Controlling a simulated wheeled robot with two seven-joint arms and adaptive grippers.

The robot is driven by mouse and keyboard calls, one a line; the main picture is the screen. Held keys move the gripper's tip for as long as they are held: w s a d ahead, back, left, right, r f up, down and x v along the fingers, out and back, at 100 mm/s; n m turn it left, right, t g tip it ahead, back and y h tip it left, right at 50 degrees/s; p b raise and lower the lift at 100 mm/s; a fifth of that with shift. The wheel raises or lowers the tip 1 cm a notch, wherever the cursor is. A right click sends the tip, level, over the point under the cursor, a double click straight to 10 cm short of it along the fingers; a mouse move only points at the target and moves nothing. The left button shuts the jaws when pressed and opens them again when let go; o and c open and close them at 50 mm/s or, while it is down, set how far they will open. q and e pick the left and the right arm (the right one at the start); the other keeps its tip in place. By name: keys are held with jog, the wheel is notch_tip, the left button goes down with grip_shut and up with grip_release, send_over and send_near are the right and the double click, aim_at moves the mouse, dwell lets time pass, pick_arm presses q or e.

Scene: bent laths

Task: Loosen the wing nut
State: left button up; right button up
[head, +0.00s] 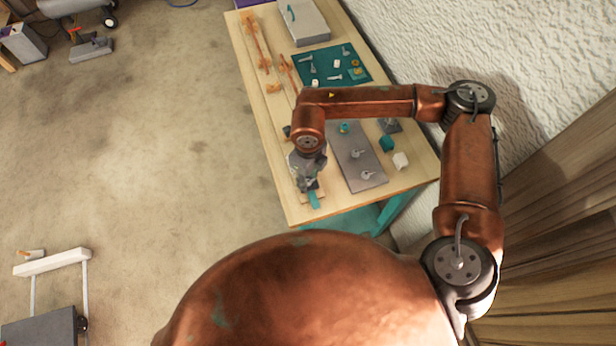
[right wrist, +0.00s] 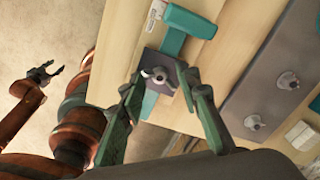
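A silver wing nut (right wrist: 158,76) sits on a small dark grey plate (right wrist: 153,58), over a teal strip (right wrist: 172,42), in the right wrist view. My right gripper (right wrist: 160,74) is open, its two green-grey fingers on either side of the wing nut with gaps showing. I cannot tell how far above it the fingertips are. In the head view my right gripper (head: 309,184) is at the near left end of the table and hides the nut. My left gripper (right wrist: 42,74) shows at the left of the right wrist view, open and empty, away from the table.
A grey board (head: 350,142) with more wing-nut-like fittings lies to the right on the wooden table (head: 285,205). A white block (head: 401,161) and a teal block (head: 387,143) stand beyond it. A green mat (head: 326,77) holds small parts farther back. Open floor lies left.

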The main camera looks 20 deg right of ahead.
grip_shut()
dwell(1.4)
jog(key=shift+o, duration=0.5)
grip_release()
jog(key=shift+r, duration=0.1)
notch_tip(320, 180, up, 12)
